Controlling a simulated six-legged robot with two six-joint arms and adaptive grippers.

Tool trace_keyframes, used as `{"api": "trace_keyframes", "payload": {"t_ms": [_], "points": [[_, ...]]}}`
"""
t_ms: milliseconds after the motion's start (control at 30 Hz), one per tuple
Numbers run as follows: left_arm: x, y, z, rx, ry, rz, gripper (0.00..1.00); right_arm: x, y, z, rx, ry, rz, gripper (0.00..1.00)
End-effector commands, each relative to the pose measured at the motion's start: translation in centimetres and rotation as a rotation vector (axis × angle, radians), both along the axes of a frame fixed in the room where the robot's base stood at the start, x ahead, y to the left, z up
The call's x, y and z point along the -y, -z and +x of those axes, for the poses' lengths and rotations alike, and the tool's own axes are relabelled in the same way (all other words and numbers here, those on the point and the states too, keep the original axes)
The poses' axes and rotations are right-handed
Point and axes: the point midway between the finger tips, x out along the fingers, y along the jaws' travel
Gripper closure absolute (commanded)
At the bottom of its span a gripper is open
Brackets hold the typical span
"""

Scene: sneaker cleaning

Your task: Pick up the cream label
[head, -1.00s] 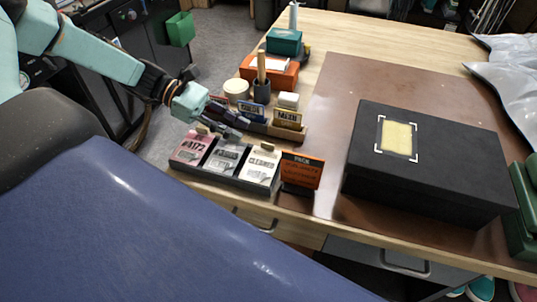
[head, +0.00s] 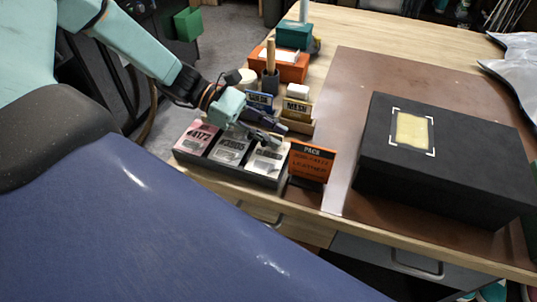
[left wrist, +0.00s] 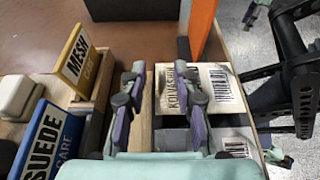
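The cream label (head: 268,160) stands in the right compartment of a dark three-slot tray (head: 235,176), beside a grey-white label (head: 231,149) and a pink label (head: 198,137). My left gripper (head: 262,135) is just above and behind the cream label's top edge. In the left wrist view the cream label (left wrist: 225,88) lies to the right of the gripper (left wrist: 160,90), partly behind its right finger. I cannot tell if the right finger touches the label. My right gripper is not in view.
An orange sign (head: 311,163) stands just right of the tray. A black box (head: 450,165) with a yellow pad (head: 412,131) sits on the brown mat (head: 350,75). Behind the gripper are care cards (head: 297,109), a brush cup (head: 270,82) and an orange box (head: 293,69).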

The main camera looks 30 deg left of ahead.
Motion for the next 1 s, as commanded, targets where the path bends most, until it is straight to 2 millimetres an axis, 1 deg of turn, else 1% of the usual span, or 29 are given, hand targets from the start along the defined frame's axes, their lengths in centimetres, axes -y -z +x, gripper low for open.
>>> {"api": "trace_keyframes", "payload": {"t_ms": [67, 400, 433, 833, 933, 1000], "points": [[0.0, 0.0, 0.1, 0.001, 0.000, 0.001, 0.70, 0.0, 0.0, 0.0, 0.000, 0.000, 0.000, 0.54], [-0.1, -0.1, 0.1, 0.001, -0.001, 0.000, 0.99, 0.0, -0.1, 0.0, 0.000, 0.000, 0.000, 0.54], [-0.1, -0.1, 0.1, 0.000, -0.001, 0.000, 1.00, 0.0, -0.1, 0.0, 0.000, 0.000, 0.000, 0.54], [-0.1, -0.2, 0.1, 0.001, -0.001, 0.000, 1.00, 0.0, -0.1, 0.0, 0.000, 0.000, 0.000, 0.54], [-0.1, -1.0, 0.1, 0.003, -0.001, -0.001, 1.00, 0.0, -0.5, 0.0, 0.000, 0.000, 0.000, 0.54], [-0.1, -2.1, 0.1, 0.004, -0.001, -0.002, 1.00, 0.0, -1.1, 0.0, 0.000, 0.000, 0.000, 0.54]]}}
